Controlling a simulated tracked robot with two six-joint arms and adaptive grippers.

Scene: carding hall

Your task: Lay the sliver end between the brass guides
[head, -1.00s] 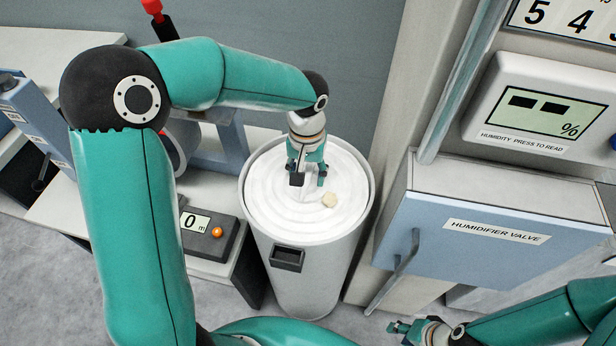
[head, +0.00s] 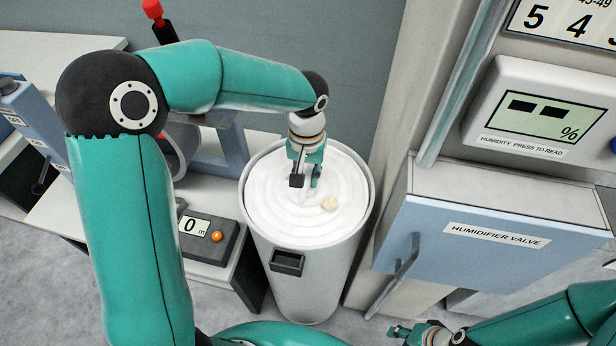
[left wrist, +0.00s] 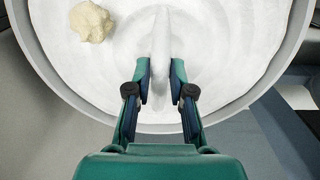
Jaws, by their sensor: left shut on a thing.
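The white sliver lies coiled in a tall can (head: 310,285). Its end (left wrist: 161,62) stands out as a raised strand in the left wrist view. My left gripper (head: 306,182) points down into the can, and it also shows in the left wrist view (left wrist: 160,82). Its fingers are shut on the sliver end, one on each side. My right gripper (head: 402,330) is low at the right, away from the can; its finger opening is too small to judge. I see no brass guides in these views.
A cream-coloured tuft (head: 330,204) lies on the coils near the gripper. A meter box (head: 207,238) reading 0 stands left of the can. The blue humidifier valve cabinet (head: 480,255) is close on the right. A red-knobbed lever (head: 153,10) is at the back left.

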